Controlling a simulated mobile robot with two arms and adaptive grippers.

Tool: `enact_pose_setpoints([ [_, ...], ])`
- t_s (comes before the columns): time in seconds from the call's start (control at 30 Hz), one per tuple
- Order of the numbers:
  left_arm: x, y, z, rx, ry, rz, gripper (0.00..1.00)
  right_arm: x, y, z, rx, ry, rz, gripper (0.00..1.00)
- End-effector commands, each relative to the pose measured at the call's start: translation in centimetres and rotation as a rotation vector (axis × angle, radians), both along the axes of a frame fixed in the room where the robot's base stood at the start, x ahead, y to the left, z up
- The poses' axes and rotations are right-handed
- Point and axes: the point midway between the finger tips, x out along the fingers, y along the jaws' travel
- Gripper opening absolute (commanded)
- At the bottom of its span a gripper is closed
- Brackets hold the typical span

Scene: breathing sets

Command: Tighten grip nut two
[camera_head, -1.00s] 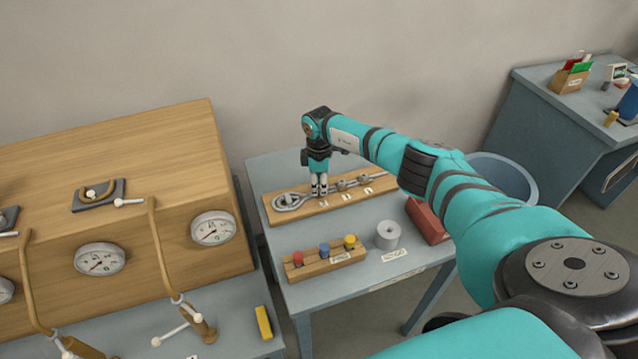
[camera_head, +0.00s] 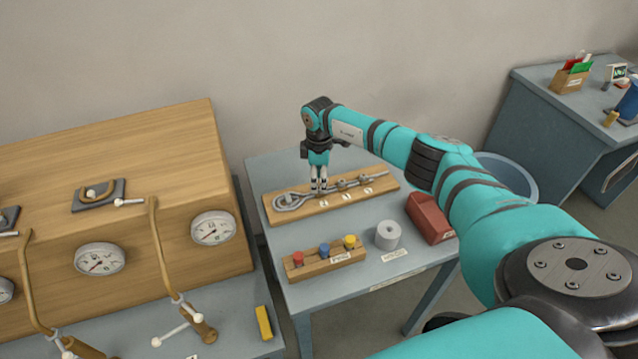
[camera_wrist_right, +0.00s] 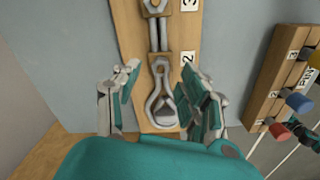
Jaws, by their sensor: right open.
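A wooden board (camera_head: 285,214) on the blue-grey table carries a metal rope loop (camera_head: 287,201) and a rod-like rope line with small metal grips. My right gripper (camera_head: 318,188) points down above the board near that first grip. Its open, empty fingers (camera_wrist_right: 160,82) show either side of the line, apart from it. Nut details are too small to tell. My left gripper is not in view.
A wooden rack with red, blue and yellow knobs (camera_head: 325,263) stands in front of the board. A grey roll (camera_head: 388,235) and red box (camera_head: 430,219) stand to its right. A wooden cabinet with gauges (camera_head: 120,200) fills the left.

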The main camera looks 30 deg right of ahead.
Motion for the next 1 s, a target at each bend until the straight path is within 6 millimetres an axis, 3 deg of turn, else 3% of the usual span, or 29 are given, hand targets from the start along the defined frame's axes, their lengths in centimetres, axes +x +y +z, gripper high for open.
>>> enact_pose_setpoints([
  [0.2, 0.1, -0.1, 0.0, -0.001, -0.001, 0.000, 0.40, 0.1, -0.1, 5.0, 0.000, -0.005, 0.000, 0.43],
  [0.4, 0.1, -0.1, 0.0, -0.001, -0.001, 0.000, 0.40, 0.1, -0.1, 8.3, -0.001, -0.004, -0.001, 0.43],
  [0.6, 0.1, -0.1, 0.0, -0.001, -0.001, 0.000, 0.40, 0.1, -0.1, 9.6, 0.000, -0.002, -0.002, 0.43],
  [1.0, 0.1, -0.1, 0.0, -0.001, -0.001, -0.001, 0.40, 0.0, -0.1, 9.6, -0.001, -0.001, -0.003, 0.43],
])
